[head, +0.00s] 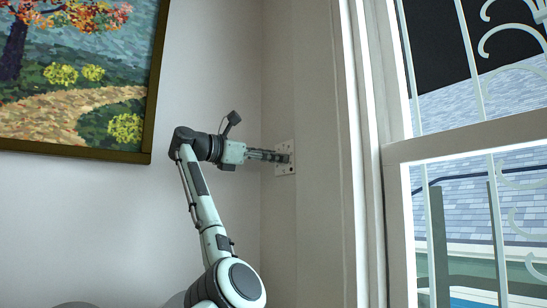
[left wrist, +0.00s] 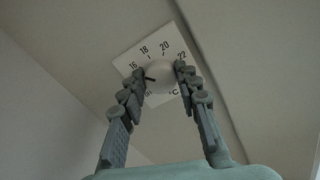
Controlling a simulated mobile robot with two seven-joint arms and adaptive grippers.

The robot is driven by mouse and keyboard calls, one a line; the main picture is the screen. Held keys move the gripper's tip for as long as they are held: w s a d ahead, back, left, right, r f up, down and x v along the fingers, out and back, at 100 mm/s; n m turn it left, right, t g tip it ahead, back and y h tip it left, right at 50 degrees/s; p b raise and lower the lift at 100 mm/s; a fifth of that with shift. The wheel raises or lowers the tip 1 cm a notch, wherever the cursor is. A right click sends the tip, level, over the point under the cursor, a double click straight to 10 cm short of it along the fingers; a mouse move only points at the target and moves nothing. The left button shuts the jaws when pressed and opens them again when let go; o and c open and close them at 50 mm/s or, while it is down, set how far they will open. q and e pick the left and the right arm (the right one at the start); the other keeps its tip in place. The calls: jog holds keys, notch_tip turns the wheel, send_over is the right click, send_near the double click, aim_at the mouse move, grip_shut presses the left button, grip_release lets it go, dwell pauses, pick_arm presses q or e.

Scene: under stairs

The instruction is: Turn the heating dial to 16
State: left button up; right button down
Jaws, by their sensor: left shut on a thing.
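The heating dial's square white plate (head: 290,146) is on the wall left of the window. In the left wrist view the plate (left wrist: 150,42) shows the numbers 16, 18, 20 and 22 and a °C mark. The round white knob (left wrist: 163,84) sits at its middle, with a dark pointer mark on its left side, close to the 16. I cannot read the exact setting. My left gripper (head: 284,157) reaches the plate from the left. In the left wrist view its two fingers (left wrist: 161,71) are on either side of the knob, shut on it. My right gripper is not in view.
A framed landscape painting (head: 75,75) hangs on the wall at upper left, above and left of my left arm. The window frame (head: 385,180) stands right of the dial, with bars outside the glass. The wall between painting and dial is bare.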

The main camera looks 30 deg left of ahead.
pick_arm(q)
jog(key=shift+f, duration=0.1)
jog(key=o, duration=1.2)
jog(key=shift+c, duration=0.2)
jog(key=v, duration=1.2)
